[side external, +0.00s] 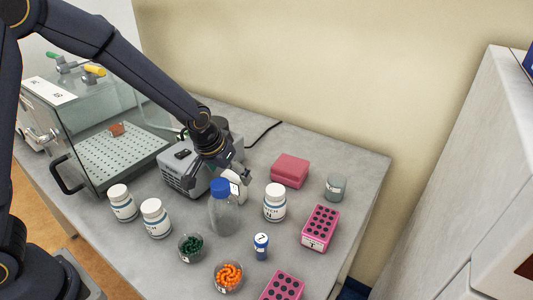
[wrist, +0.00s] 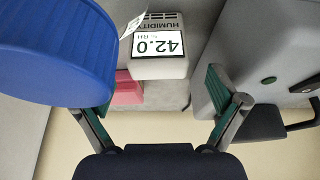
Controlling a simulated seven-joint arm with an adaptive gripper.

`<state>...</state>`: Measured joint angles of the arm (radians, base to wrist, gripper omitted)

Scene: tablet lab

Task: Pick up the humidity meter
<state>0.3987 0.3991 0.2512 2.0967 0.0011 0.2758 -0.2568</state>
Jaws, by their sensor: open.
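The humidity meter (wrist: 160,68) is a small white box with a display reading 42.0. In the wrist view it shows upside down at top centre, ahead of my fingers and between their lines. In the side view a small white item (side external: 236,177) beside my gripper appears to be the meter, partly hidden. My gripper (wrist: 165,103) is open, with nothing between its fingers. A large blue cap (wrist: 50,50) covers the upper left of the wrist view and hides part of the left finger. In the side view my gripper (side external: 229,165) is low behind the blue-capped bottle.
The clear bottle (side external: 224,214) stands close in front of my gripper. A grey machine (side external: 185,172) is close on its left. White jars (side external: 275,203), a pink box (side external: 290,170), a pink rack (side external: 320,228) and a grey jar (side external: 336,187) stand to the right. Bare table lies at the back right.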

